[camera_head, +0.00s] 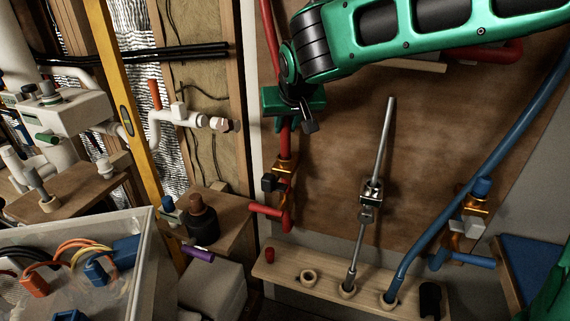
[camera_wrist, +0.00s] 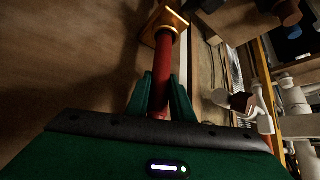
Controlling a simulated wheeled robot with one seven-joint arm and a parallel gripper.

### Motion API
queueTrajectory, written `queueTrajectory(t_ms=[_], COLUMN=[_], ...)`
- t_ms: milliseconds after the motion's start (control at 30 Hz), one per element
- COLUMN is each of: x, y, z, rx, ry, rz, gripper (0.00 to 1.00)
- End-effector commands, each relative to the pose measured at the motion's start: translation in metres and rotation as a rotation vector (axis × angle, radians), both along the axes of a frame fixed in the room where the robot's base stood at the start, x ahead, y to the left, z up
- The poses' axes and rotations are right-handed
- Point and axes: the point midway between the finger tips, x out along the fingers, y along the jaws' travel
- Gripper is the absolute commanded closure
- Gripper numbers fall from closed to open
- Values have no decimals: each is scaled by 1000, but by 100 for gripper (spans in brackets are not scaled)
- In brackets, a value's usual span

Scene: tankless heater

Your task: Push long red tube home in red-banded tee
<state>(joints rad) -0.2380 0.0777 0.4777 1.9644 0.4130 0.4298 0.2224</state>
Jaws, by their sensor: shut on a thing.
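The long red tube (camera_head: 284,139) runs nearly upright along the wooden panel, from the top of the head view down past my gripper. My gripper (camera_head: 292,106) is shut around it, above a brass-coloured tee with red parts (camera_head: 284,168). In the wrist view, my green fingers (camera_wrist: 160,97) sit on both sides of the red tube (camera_wrist: 165,62). The tube's far end meets the square brass collar of the tee (camera_wrist: 164,24). How deep the tube sits inside is hidden. A red side stub (camera_head: 266,210) sticks out left below the tee.
A wooden rack (camera_head: 325,283) stands below, holding a grey rod (camera_head: 384,145) and a blue tube (camera_head: 455,205). White piping with a capped end (camera_head: 218,123) projects left of the panel. A yellow level (camera_head: 127,120) leans there. The panel between red tube and rod is clear.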

Motion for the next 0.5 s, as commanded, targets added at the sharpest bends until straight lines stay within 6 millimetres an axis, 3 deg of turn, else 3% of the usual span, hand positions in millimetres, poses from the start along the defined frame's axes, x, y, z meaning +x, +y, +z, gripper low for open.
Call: queueTrajectory(t_ms=[333, 367, 400, 433, 500], x=[0, 0, 0, 0, 0], y=[0, 0, 0, 0, 0], z=[-2, -2, -2, -2, -2], rx=[0, 0, 0, 0, 0], ry=[1, 1, 1, 1, 1], rz=[0, 0, 0, 0, 0], gripper=[100, 72, 63, 57, 57])
